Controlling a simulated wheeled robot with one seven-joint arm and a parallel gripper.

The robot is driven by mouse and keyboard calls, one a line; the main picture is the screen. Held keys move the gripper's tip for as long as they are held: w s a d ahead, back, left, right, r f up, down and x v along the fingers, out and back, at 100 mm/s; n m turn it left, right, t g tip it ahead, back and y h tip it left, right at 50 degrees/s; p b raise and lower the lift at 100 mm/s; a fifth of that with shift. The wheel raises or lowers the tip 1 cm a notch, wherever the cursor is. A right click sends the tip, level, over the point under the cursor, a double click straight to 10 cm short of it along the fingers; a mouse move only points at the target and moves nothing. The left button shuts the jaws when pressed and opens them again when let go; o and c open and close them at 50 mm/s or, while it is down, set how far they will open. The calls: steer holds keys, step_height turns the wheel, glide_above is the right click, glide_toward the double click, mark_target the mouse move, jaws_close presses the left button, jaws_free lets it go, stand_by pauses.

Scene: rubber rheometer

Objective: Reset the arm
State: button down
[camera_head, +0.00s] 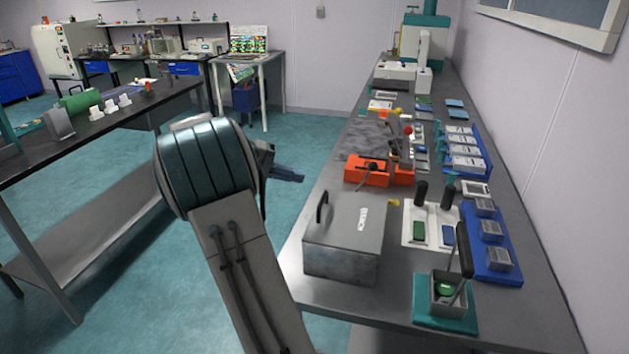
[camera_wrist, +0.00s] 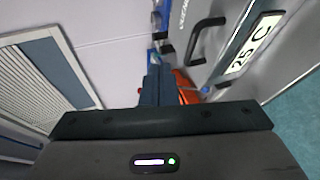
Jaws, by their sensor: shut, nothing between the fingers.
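My arm rises from the bottom of the head view and bends at a large teal-banded joint. My gripper (camera_head: 300,178) points right from behind that joint, over the gap beside the long grey bench (camera_head: 530,312). Its dark blue fingers also show in the wrist view (camera_wrist: 155,75). They are closed together with nothing held. The gripper is apart from the grey metal box (camera_head: 345,235), which stands at the bench's near left edge. The box's black handle and "25 C" label (camera_wrist: 255,42) show at the right of the wrist view.
An orange device (camera_head: 368,173) stands behind the box. A teal holder (camera_head: 440,315) with a grey cup and a blue tray (camera_head: 505,270) stand on the right. A black-topped bench (camera_head: 30,150) is on the left. Teal floor (camera_head: 120,170) lies open between the benches.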

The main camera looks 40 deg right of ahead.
steer(key=v, duration=0.6)
steer(key=shift+a+r, duration=0.1)
steer(key=shift+a, duration=0.05)
steer(key=s+a+f+n+t+y, duration=0.2)
steer(key=s+a+f+t+y, duration=0.1)
steer(key=s+a, duration=0.4)
steer(key=s+a+f+n+t+y, duration=0.2)
steer(key=s+a, duration=0.4)
steer(key=a, duration=0.3)
steer(key=s+a+f+n+t+y, duration=0.2)
steer(key=s+a+f+t+y, duration=0.2)
steer(key=s+a+t+y, duration=0.2)
steer(key=shift+s+a+f+n, duration=0.3)
steer(key=shift+s+a, duration=0.5)
steer(key=shift+a, duration=0.4)
